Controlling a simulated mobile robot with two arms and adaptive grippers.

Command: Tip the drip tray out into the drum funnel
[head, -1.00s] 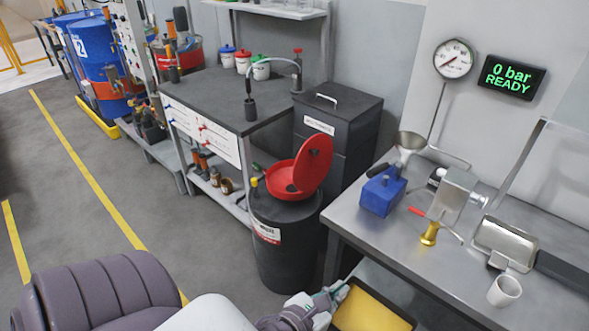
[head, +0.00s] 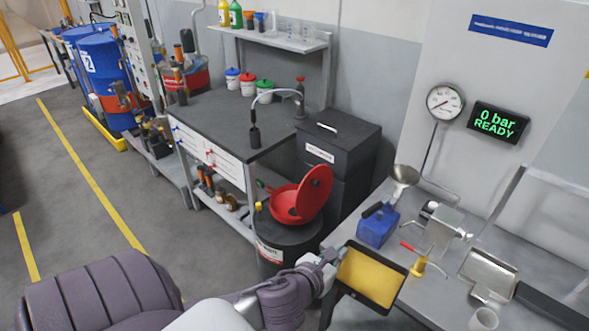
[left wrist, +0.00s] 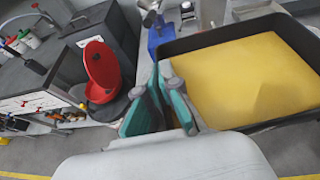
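The drip tray (head: 401,271) is a shallow black tray with yellow contents, in the lower middle of the head view. My left gripper (head: 331,258) is at its left edge and appears shut on its rim. In the left wrist view the gripper's teal fingers (left wrist: 163,100) are close together at the corner of the tray (left wrist: 215,38), which looks roughly level. The drum funnel (head: 287,208) is a red bowl with its red lid (head: 316,190) raised, on a dark drum (head: 283,252) to the left of the tray. My right gripper is not in view.
A dark cabinet (head: 340,150) stands behind the drum. The floor to the left is open.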

